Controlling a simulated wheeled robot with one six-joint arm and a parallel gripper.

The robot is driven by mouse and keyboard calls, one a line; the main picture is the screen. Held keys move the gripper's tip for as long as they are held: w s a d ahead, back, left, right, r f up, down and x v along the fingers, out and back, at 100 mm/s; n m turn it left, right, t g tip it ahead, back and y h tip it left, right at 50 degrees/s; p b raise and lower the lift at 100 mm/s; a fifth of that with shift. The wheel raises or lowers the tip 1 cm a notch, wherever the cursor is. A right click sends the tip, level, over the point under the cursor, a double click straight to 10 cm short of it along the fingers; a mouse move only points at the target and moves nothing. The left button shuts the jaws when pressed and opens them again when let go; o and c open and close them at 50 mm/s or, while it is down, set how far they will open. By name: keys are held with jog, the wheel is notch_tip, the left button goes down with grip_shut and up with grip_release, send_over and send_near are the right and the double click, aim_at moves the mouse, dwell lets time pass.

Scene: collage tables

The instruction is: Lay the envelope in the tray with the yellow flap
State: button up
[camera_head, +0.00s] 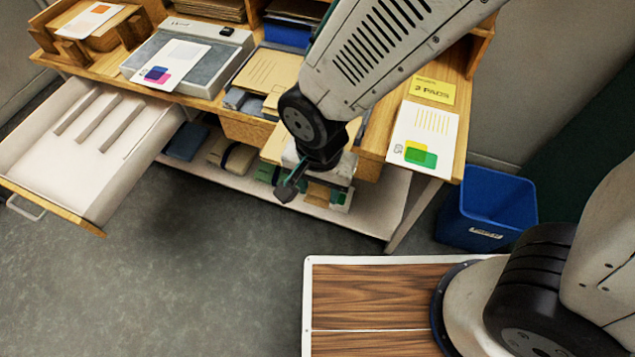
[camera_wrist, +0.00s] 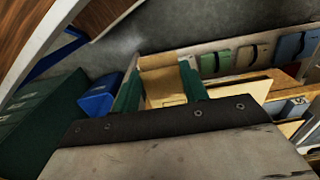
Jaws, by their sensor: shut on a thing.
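My gripper (camera_head: 325,193) hangs in front of the desk, above the lower shelf. In the wrist view its green fingers (camera_wrist: 160,75) are shut on a flat tan envelope (camera_wrist: 164,88). Another tan envelope (camera_head: 268,69) with printed lines lies at a grey tray (camera_head: 235,98) on the desk. I cannot make out a yellow flap on any tray.
An open drawer (camera_head: 60,150) juts out at left. A grey flat device (camera_head: 215,72) holds a printed sheet. A yellow sign (camera_head: 432,90) and a printed card (camera_head: 425,140) lie at right. A blue bin (camera_head: 487,212) stands right of the desk. The floor in front is clear.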

jog(key=w+d, duration=0.2)
jog(key=w, duration=0.3)
jog(key=w+d, duration=0.2)
jog(key=w, duration=0.4)
jog(key=w+d, duration=0.2)
jog(key=w, duration=0.3)
jog(key=shift+w+f, duration=0.15)
jog(key=f, duration=0.3)
jog(key=shift+s+f, duration=0.2)
jog(key=shift+f, duration=0.05)
jog(key=shift+a+f, duration=0.1)
jog(key=shift+f, duration=0.6)
jog(key=o, duration=1)
jog(key=shift+o, duration=0.2)
jog(key=shift+r, duration=0.1)
notch_tip(320, 180, up, 8)
jog(key=shift+f, duration=0.15)
